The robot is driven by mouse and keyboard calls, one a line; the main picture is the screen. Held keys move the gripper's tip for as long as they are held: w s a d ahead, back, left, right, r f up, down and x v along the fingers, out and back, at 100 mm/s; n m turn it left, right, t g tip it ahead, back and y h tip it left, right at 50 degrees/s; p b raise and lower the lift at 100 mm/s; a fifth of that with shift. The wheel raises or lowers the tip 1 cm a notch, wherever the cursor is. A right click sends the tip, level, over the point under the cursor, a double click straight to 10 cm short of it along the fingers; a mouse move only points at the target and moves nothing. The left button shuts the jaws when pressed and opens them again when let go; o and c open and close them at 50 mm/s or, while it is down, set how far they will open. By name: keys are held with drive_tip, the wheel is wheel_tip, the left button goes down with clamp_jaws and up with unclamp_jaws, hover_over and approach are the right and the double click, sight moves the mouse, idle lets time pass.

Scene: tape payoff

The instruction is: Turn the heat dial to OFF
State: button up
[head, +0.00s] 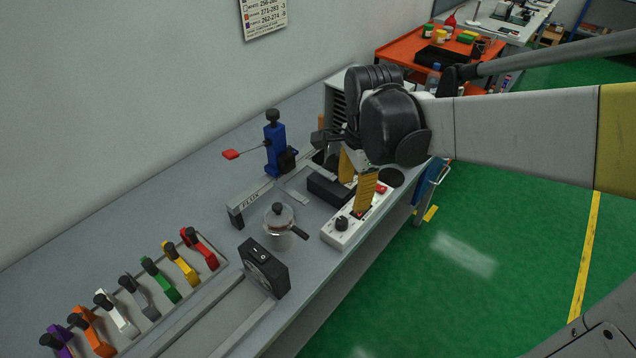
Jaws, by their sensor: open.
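A white control panel (334,239) lies along the front of the grey bench, with a black round dial (341,224) near its lower-left end. The dial's markings are too small to read, so I cannot tell its setting or confirm it is the heat dial. My gripper (355,194) hangs over the middle of the panel, with its two yellow fingers pointing down and apart. It is open, with nothing seen held in it. The fingers are up and right of the dial and hide part of the panel. A red part (381,188) shows near the panel's far end.
A small lidded pot (279,228) stands left of the panel, its handle reaching toward it. A black switch box (264,267) is nearer. A blue stand with a red-tipped arm (274,145) rises behind. Several coloured levers (163,279) line the lower left. Green floor is clear at right.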

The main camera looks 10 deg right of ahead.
sight(342, 221)
drive_tip(key=w+f+m+b, duration=0.1)
drive_tip(key=f, duration=0.3)
drive_tip(key=f+m+g+b, duration=0.1)
drive_tip(key=f+b, duration=0.1)
drive_tip(key=f, duration=0.3)
drive_tip(key=w+a+f+m+b, duration=0.1)
drive_tip(key=f, duration=0.4)
drive_tip(key=shift+w+m, duration=0.3)
drive_tip(key=shift+m, duration=0.1)
clamp_jaws()
